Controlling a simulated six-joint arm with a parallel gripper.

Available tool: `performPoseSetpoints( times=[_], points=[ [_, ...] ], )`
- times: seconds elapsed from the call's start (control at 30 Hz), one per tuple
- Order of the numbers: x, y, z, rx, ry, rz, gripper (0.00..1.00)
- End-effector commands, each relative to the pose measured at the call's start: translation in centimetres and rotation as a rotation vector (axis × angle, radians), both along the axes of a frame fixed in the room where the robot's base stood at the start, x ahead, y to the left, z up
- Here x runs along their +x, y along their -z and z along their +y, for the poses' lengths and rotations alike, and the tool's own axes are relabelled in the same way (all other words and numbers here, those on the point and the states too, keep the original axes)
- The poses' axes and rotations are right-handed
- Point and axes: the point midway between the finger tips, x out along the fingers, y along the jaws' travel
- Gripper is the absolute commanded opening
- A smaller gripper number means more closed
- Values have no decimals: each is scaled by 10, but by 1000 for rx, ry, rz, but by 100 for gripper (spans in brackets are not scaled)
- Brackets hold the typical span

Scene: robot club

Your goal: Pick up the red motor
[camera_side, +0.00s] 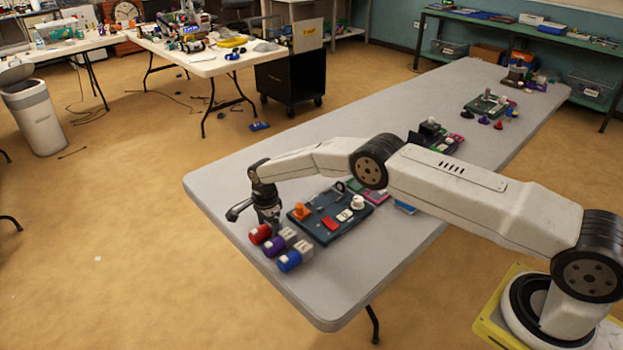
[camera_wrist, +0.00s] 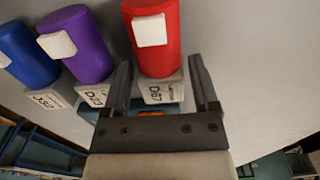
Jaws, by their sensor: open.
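The red motor (camera_wrist: 152,36) is a red cylinder with a white square patch and a white labelled block at its end. In the wrist view it lies at the top centre, with its white block between the two fingers of my gripper (camera_wrist: 162,82). The fingers are spread, with a gap visible on each side of the block. In the side view the red motor (camera_side: 260,234) lies near the table's left edge, and my gripper (camera_side: 268,218) is down right beside it, partly hiding its block.
A purple motor (camera_side: 275,246) and a blue motor (camera_side: 289,261) lie in a row beside the red one. A dark board (camera_side: 325,235) with orange, red and white parts is just right of the row. The table's near-left edge is close; bare grey table lies behind.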

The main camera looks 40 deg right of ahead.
Motion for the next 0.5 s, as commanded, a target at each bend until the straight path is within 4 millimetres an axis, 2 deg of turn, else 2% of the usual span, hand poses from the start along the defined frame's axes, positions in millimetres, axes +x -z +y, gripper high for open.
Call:
performPoseSetpoints(
  times=[0.07,0.1,0.27,0.3,0.33,0.5],
  points=[
    [0,0,0,0,0,0,76],
    [0,0,0,0,0,0,70],
    [0,0,0,0,0,0,19],
    [0,0,0,0,0,0,7],
    [0,0,0,0,0,0,0],
    [0,-1,0,0,0,-1,0]
  ],
)
